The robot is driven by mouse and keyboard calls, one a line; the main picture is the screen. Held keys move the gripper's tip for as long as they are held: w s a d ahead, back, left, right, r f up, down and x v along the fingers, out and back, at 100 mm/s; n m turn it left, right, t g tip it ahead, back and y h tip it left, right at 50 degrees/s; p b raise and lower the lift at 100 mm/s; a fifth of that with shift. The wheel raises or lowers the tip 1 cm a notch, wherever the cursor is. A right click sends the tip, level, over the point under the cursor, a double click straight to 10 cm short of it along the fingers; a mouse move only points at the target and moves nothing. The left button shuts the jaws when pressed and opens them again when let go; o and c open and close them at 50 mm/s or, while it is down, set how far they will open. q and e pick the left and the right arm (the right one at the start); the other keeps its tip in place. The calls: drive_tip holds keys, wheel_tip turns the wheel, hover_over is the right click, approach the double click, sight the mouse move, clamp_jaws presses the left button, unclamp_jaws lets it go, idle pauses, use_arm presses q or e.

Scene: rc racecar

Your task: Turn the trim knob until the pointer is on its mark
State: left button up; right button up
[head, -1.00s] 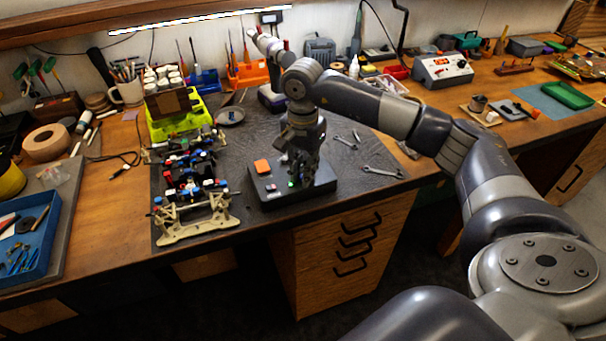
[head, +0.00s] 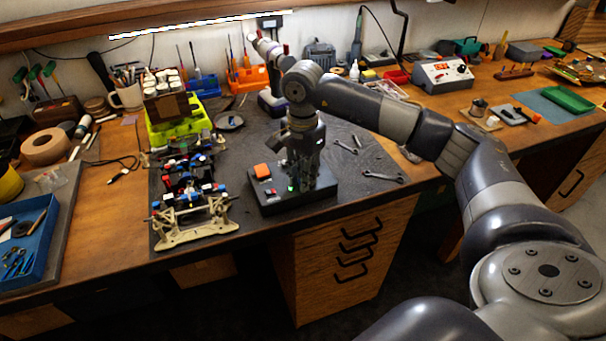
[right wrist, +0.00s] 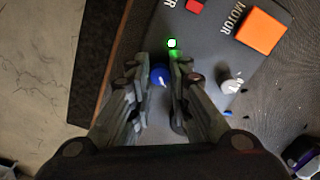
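A dark control box (head: 265,205) sits on the mat near the bench's front edge. In the right wrist view, its grey top (right wrist: 205,60) carries a round blue knob (right wrist: 159,74) with a white pointer line. A pale grey knob (right wrist: 232,86) stands to the right, with a small blue mark (right wrist: 228,113) below it. I cannot read which knob is labelled trim. My right gripper (head: 300,185) points down over the box. Its fingers (right wrist: 164,68) straddle the blue knob, with a gap at the right finger. My left gripper is out of view.
An orange button (right wrist: 261,30) marked MOTOR, a red button (right wrist: 195,6) and a lit green lamp (right wrist: 172,43) are on the box. The racecar chassis (head: 190,190) stands left of the box. Wrenches (head: 385,177) lie to its right.

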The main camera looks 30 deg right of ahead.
drive_tip(key=shift+o, duration=1.4)
drive_tip(key=shift+r, duration=0.1)
wheel_tip(320, 180, up, 12)
drive_tip(key=shift+f, duration=0.2)
